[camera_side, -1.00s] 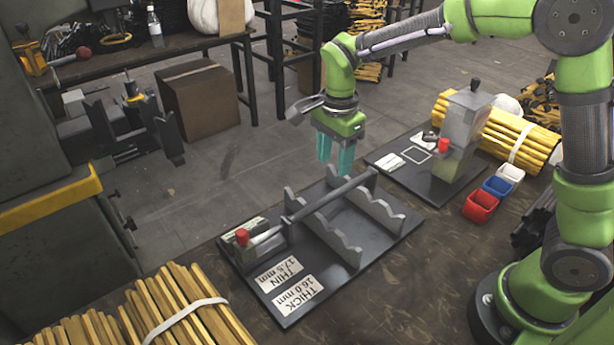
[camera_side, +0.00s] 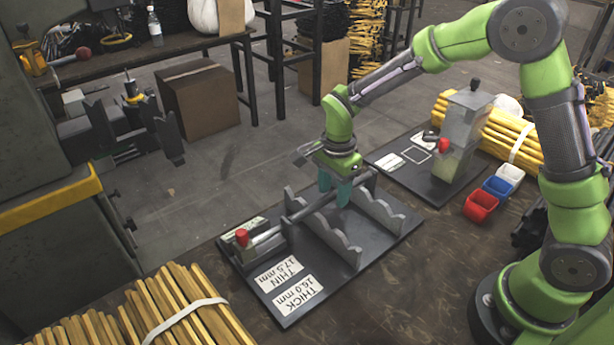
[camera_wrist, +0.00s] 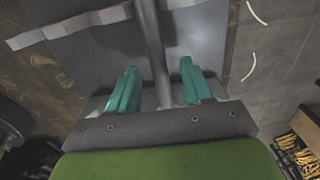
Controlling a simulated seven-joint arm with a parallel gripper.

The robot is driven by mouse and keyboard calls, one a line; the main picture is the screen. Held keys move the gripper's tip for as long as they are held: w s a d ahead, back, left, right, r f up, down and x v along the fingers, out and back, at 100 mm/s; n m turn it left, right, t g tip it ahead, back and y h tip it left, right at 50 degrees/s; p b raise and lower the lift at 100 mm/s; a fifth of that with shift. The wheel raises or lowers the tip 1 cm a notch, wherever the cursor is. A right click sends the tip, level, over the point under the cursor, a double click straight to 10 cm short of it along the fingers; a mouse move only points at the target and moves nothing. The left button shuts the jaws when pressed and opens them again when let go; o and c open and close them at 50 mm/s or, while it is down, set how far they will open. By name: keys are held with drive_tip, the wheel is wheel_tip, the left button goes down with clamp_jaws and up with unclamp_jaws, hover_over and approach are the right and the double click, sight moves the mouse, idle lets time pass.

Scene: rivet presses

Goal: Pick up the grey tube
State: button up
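The grey tube (camera_side: 298,211) lies across the notched racks of a dark fixture plate, and its far end passes under my gripper. In the wrist view the tube (camera_wrist: 154,50) runs between the two teal fingers. My gripper (camera_side: 335,196) is low over the far part of the fixture, fingers pointing down. In the wrist view my gripper (camera_wrist: 155,85) is open, with a gap on either side of the tube. The contact between fingers and tube is partly hidden in the side view.
The fixture plate (camera_side: 385,247) carries labels (camera_side: 298,292) and a red-knobbed stop (camera_side: 242,237). A second plate with a riveting device (camera_side: 462,130) stands at the right, beside red (camera_side: 481,206), blue and white bins. Yellow bundles lie at front left and back right.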

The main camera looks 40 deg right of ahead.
clamp_jaws()
drive_tip(key=shift+r, duration=0.1)
drive_tip(key=shift+r, duration=0.5)
drive_tip(key=s+d+r, duration=0.2)
drive_tip(key=s, duration=0.8)
drive_tip(key=s+d+r, duration=0.1)
drive_tip(key=s+r, duration=0.1)
drive_tip(key=s, duration=0.9)
approach(350, 227)
drive_tip(key=shift+w+f, duration=0.15)
drive_tip(key=shift+f, duration=1.05)
